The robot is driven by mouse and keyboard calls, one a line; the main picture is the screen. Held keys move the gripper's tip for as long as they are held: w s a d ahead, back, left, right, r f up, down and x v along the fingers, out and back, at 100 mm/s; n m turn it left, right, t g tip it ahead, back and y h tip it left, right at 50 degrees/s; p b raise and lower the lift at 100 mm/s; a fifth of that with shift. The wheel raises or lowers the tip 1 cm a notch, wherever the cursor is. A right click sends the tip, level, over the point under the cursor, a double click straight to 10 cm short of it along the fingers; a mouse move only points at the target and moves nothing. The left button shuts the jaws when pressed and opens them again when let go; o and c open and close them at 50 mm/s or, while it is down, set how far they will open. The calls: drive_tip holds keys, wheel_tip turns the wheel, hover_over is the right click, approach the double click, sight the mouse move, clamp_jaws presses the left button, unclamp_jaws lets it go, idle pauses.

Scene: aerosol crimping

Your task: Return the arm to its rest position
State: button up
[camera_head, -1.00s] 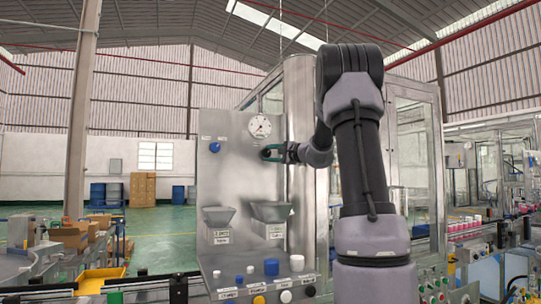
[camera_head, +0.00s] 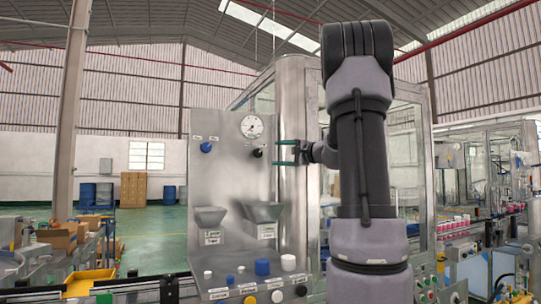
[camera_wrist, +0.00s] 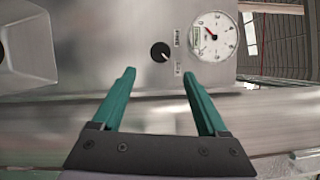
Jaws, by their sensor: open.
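My gripper (camera_head: 284,152) is at the right edge of the metal control panel (camera_head: 222,177), below and to the right of the round gauge. Its two green fingers are apart and nothing is between them. The wrist view shows the open fingers (camera_wrist: 158,95) pointing toward the panel face, with a black knob (camera_wrist: 160,52) beyond them and apart from them. The black knob also shows in the head view (camera_head: 257,153), just left of the fingertips. My arm rises on the right and bends down to the gripper.
The gauge (camera_head: 251,126) and a blue knob (camera_head: 206,147) sit on the panel. Two metal hoppers, left (camera_head: 210,217) and right (camera_head: 262,211), jut out below. A ledge with several blue and white caps and buttons lies underneath. A glass-sided machine (camera_head: 410,150) stands behind my arm.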

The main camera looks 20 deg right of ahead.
drive_tip(key=shift+v, duration=0.75)
drive_tip(key=s+a+f+n+g, duration=0.3)
drive_tip(key=s+a+f+g, duration=0.15)
drive_tip(key=s+a, duration=0.45)
drive_tip(key=s+a+f+n+g, duration=0.3)
drive_tip(key=s+a+f+g, duration=0.15)
drive_tip(key=s+a, duration=0.4)
drive_tip(key=s+a+f+n+g+h, duration=0.1)
drive_tip(key=s+f+n+h, duration=0.3)
drive_tip(key=s+f, duration=0.5)
drive_tip(key=s+h, duration=0.1)
drive_tip(key=s, duration=0.2)
drive_tip(key=shift+a+n, duration=0.3)
drive_tip(key=shift+a, duration=0.1)
